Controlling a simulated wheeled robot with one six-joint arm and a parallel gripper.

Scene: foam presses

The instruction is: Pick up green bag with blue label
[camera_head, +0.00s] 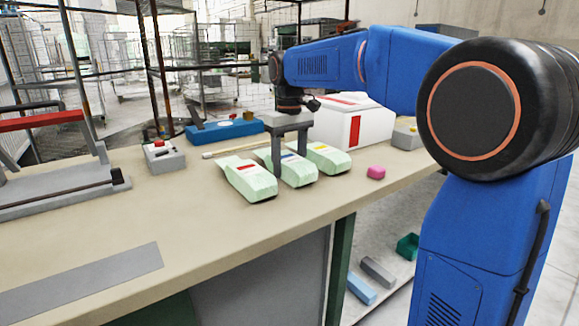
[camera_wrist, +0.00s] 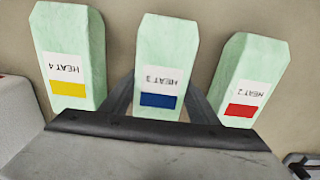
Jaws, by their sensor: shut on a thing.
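Three pale green bags lie in a row on the beige workbench (camera_head: 225,235). The middle one is the green bag with the blue label (camera_head: 299,171); in the wrist view (camera_wrist: 163,50) its label reads "HEAT 3" above a blue patch. My gripper (camera_head: 289,165) points down over this bag, with one finger on each side of it, and is shut on it. The bag appears to rest on the bench still. The red-label bag (camera_head: 249,182) lies to its left and the yellow-label bag (camera_head: 327,161) to its right in the head view.
A white box with a red stripe (camera_head: 372,124) stands behind the bags. A blue device (camera_head: 222,130) and a grey button box (camera_head: 163,158) stand further left, near a press with a red bar (camera_head: 40,121). The front bench is mostly clear.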

